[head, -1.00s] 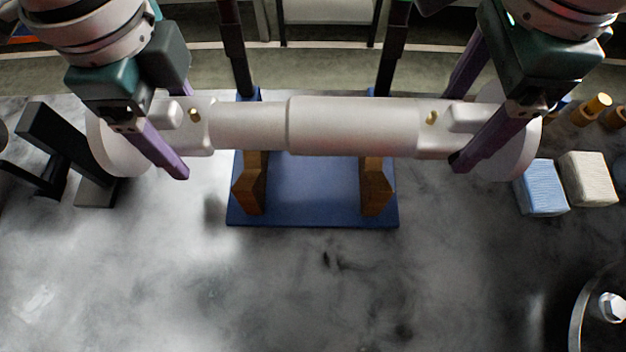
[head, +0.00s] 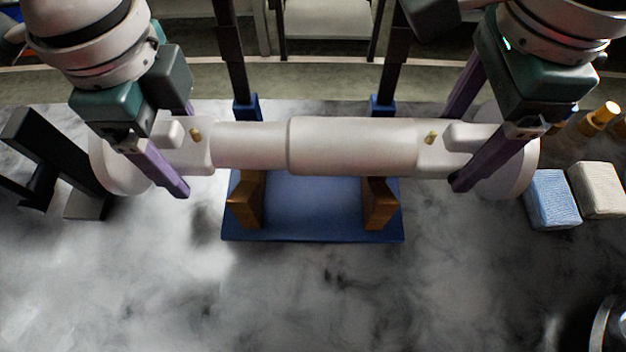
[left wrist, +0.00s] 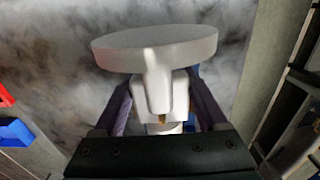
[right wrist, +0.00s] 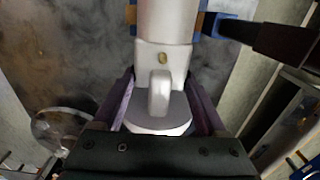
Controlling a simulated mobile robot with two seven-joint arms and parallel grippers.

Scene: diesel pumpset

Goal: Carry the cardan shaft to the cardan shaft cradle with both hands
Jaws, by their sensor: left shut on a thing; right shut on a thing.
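The white cardan shaft (head: 350,145) lies level across the head view, with a round flange at each end. My left gripper (head: 186,150) is shut on its left end and my right gripper (head: 456,150) on its right end. The shaft also shows between the purple fingers in the left wrist view (left wrist: 155,50) and right wrist view (right wrist: 165,25).
A black angled stand (head: 50,150) is at the left, near the left flange. A blue block (head: 552,198) and a cream block (head: 598,190) sit near the right flange, with brass-coloured pieces (head: 602,115) beyond. The marbled table (head: 300,300) is clear in front of the cradle.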

